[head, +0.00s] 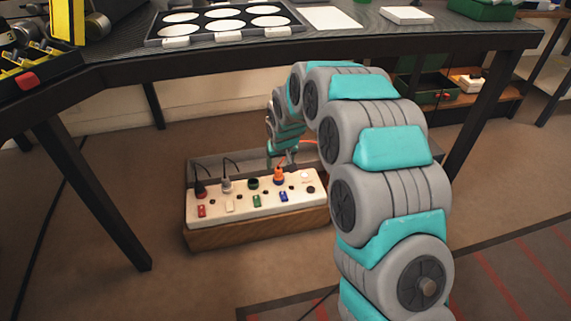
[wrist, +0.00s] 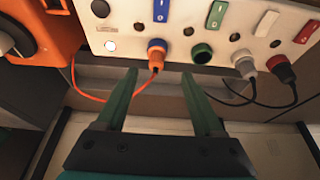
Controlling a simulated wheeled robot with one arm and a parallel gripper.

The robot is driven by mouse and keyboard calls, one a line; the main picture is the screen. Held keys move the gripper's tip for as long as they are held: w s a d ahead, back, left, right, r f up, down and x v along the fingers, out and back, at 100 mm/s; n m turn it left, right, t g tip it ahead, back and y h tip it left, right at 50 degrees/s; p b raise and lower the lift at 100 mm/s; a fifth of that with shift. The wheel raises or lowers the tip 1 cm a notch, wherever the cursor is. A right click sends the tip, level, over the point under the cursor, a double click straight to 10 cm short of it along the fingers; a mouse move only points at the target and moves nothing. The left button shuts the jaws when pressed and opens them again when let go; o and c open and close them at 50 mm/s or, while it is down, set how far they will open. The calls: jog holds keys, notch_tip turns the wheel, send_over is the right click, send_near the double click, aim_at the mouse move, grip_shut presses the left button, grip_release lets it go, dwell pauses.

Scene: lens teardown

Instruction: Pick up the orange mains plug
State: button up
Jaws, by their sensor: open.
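The orange mains plug (head: 278,174) stands in the long white socket strip (head: 240,202) under the bench. In the wrist view the orange plug (wrist: 156,58) has a blue collar, and its orange cable runs off to the left. My gripper (wrist: 158,76) is open and empty. Its two green fingers point at the strip, one to each side of the plug's cable end, with clear gaps. In the head view the gripper is partly hidden by my arm, just behind the plug.
A green-rimmed socket (wrist: 202,53), a grey plug (wrist: 245,65) and a dark red plug (wrist: 280,68) line the strip, with rocker switches such as the blue one (head: 283,196). An orange housing (wrist: 45,38) sits close at left. The bench top (head: 350,40) overhangs my arm.

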aim_at(279, 169)
jog(key=x, duration=0.3)
jog(key=w+b+x, duration=0.1)
jog(key=x, duration=0.4)
jog(key=shift+w, duration=0.45)
jog(key=shift+w+f, duration=0.15)
jog(key=shift+f, duration=0.05)
jog(key=shift+c, duration=0.2)
grip_shut()
